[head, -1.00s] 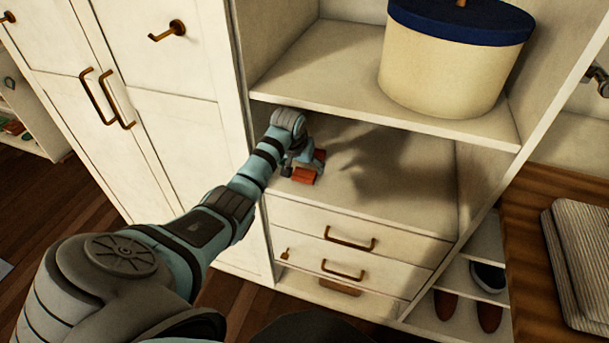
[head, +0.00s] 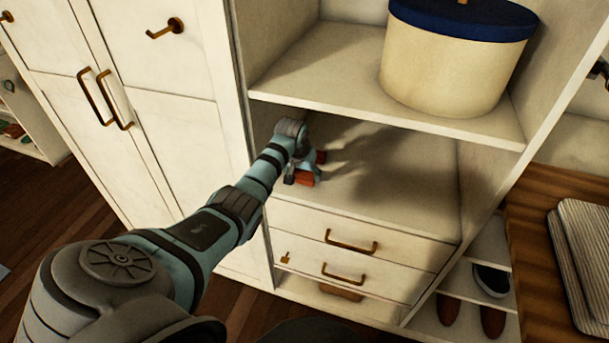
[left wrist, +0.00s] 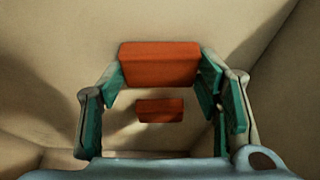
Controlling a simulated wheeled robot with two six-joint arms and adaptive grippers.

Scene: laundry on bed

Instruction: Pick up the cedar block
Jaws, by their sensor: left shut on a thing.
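A red-orange block, the cedar block (head: 305,178), is at my left gripper on the middle shelf, near the shelf's left front. In the left wrist view the block (left wrist: 160,64) lies across between the two teal fingertips. My left gripper (left wrist: 160,72) is shut on it. A smaller red patch (left wrist: 160,110) shows below it in the wrist view; I cannot tell whether it is a second block. In the head view the gripper (head: 307,168) hides part of the red. The gap between block and shelf cannot be made out. My right gripper is not in view.
The shelf above (head: 300,88) overhangs my gripper and carries a cream round box (head: 445,62) with a blue lid. The middle shelf (head: 415,185) is clear to the right. Drawers with brass handles (head: 351,247) lie below; a tall cupboard (head: 180,130) stands left.

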